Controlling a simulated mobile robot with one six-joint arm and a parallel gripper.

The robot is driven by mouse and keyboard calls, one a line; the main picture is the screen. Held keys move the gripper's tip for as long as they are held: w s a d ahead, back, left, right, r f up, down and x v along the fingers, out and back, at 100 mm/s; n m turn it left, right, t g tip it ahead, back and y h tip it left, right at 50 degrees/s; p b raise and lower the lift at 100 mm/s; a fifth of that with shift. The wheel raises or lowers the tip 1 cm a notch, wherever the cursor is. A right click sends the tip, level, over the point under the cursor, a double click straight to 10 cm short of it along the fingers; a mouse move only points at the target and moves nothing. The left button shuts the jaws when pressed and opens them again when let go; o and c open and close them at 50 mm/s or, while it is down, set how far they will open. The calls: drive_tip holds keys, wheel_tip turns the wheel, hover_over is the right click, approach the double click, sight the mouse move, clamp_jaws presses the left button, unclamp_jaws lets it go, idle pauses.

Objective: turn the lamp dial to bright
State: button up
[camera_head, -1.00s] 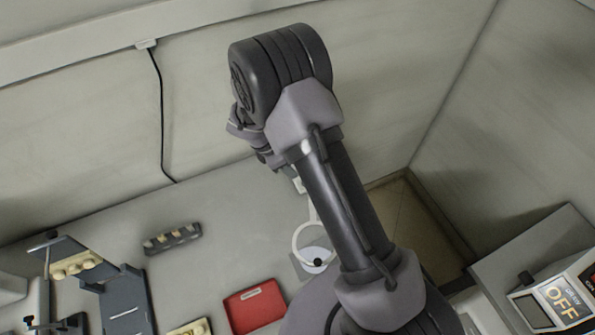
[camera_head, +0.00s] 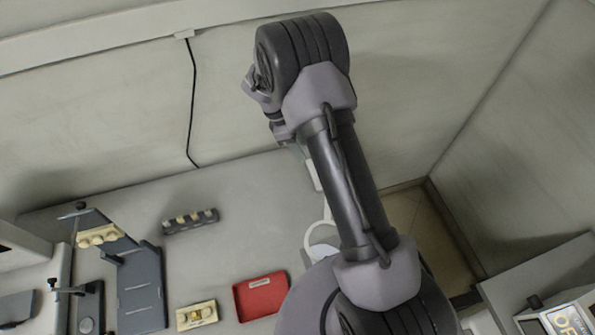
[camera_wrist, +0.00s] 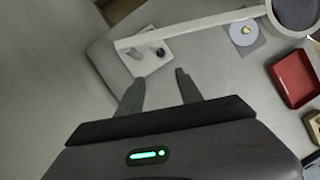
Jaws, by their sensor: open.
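The lamp shows in the wrist view with a pale base plate (camera_wrist: 143,60), a long white arm (camera_wrist: 205,27) and a round head (camera_wrist: 294,14). A small dark knob (camera_wrist: 160,52), which looks like the dial, is on the base plate; its setting is too small to read. My gripper (camera_wrist: 158,76) is open and empty, its fingers pointing toward the base plate, with the knob just beyond the fingertips in the picture. In the head view the lamp's white arm (camera_head: 313,174) shows beside my arm, which hides the base and dial.
A pale disc with a yellow piece (camera_wrist: 243,33) lies under the lamp head. A red tray (camera_head: 262,297), a dark rack (camera_head: 190,221), a cream block (camera_head: 196,314) and a grey stand (camera_head: 140,290) are on the bench (camera_head: 225,245). A wall stands behind.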

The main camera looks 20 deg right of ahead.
drive_tip(key=x, duration=0.5)
drive_tip(key=b+x, duration=0.1)
drive_tip(key=x, duration=0.5)
drive_tip(key=b+x, duration=0.1)
drive_tip(key=x, duration=0.5)
drive_tip(key=shift+s+d, duration=0.1)
drive_tip(key=shift+s, duration=0.15)
clamp_jaws()
